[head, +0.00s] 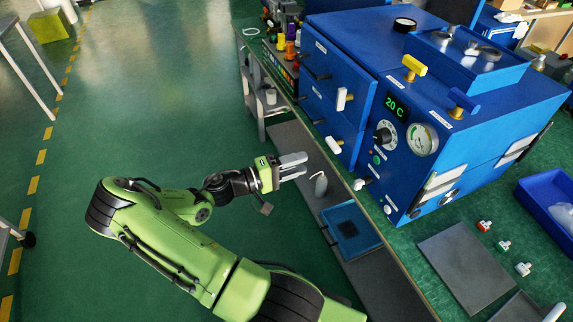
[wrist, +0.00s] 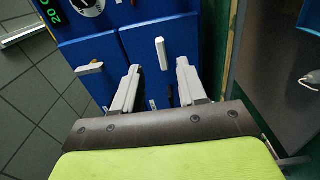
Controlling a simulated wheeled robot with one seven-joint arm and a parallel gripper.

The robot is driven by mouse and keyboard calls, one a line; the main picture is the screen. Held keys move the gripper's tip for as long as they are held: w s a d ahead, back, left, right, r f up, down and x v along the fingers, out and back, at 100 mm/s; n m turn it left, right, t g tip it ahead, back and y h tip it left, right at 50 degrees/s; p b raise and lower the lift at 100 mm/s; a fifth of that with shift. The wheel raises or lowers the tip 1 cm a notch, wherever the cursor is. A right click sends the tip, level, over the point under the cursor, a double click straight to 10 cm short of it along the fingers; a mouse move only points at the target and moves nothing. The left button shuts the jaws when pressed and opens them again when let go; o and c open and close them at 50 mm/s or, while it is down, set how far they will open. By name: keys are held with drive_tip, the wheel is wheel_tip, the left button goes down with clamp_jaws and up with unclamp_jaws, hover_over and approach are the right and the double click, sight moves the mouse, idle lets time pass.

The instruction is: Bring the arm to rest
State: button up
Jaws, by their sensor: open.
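My green arm reaches from the bottom of the head view toward the bench. My gripper (head: 300,165) is open and empty, in front of the bench's left edge, short of the blue press (head: 465,105). In the wrist view my gripper (wrist: 158,85) shows two grey fingers apart with nothing between them. Beyond the fingers is the blue front of the press with two pale handles, one at the left (wrist: 90,68) and one upright (wrist: 161,54). I cannot tell whether the fingers touch anything; they look clear of it.
A grey plate (head: 465,262), small fittings (head: 485,226) and a blue bin (head: 550,195) are on the bench at right. The green floor at left (head: 110,130) is open.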

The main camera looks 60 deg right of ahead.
drive_tip(key=shift+v, duration=1.7)
